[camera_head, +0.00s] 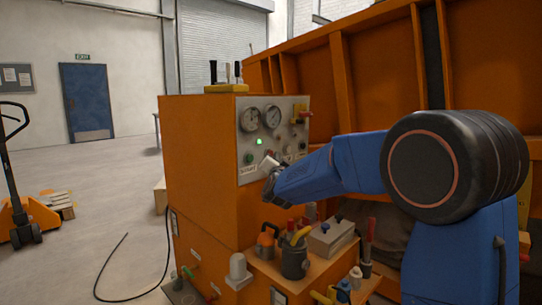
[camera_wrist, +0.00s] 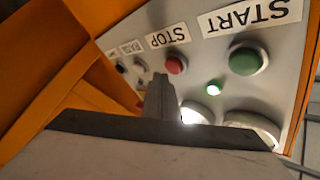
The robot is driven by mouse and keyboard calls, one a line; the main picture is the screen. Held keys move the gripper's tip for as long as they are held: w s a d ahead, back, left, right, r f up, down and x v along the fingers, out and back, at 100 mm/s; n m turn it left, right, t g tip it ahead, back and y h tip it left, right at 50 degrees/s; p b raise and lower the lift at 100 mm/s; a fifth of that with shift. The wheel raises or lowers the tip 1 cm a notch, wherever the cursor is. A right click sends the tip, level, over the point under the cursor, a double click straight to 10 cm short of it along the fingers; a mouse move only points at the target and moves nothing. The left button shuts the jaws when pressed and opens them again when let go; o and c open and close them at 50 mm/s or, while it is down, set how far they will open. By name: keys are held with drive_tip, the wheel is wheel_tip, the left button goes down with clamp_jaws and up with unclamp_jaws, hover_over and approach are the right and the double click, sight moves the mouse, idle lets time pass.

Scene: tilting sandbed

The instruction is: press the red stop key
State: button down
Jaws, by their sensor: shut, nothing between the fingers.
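The red stop key (camera_wrist: 175,65) is a round button on the grey control panel (camera_head: 299,108), below a STOP label in the wrist view, where the lettering appears upside down. My gripper (camera_wrist: 160,80) is shut and empty, its tips just left of and below the key in that view. I cannot tell how far they are from the panel face.
A green START key (camera_wrist: 244,60) and a lit green lamp (camera_wrist: 214,88) are right of the red key in the wrist view. Two gauges (camera_head: 261,118) top the panel. A cluttered shelf (camera_head: 270,269) lies below my arm.

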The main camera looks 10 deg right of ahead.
drive_tip(key=shift+w+a, duration=0.1)
idle(0.7)
drive_tip(key=shift+w+a, duration=0.15)
drive_tip(key=shift+w, duration=0.1)
drive_tip(key=shift+w+a, duration=0.3)
drive_tip(key=shift+w, duration=0.1)
idle(1.1)
drive_tip(key=shift+s+d, duration=0.1)
drive_tip(key=shift+s, duration=0.05)
drive_tip(key=shift+s+d, duration=0.4)
drive_tip(key=shift+s, duration=0.2)
drive_tip(key=shift+s+d, duration=0.1)
drive_tip(key=s+d, duration=0.1)
drive_tip(key=s, duration=0.1)
drive_tip(key=s+d, duration=0.1)
drive_tip(key=s, duration=0.1)
drive_tip(key=shift+d, duration=0.4)
idle(0.3)
idle(0.5)
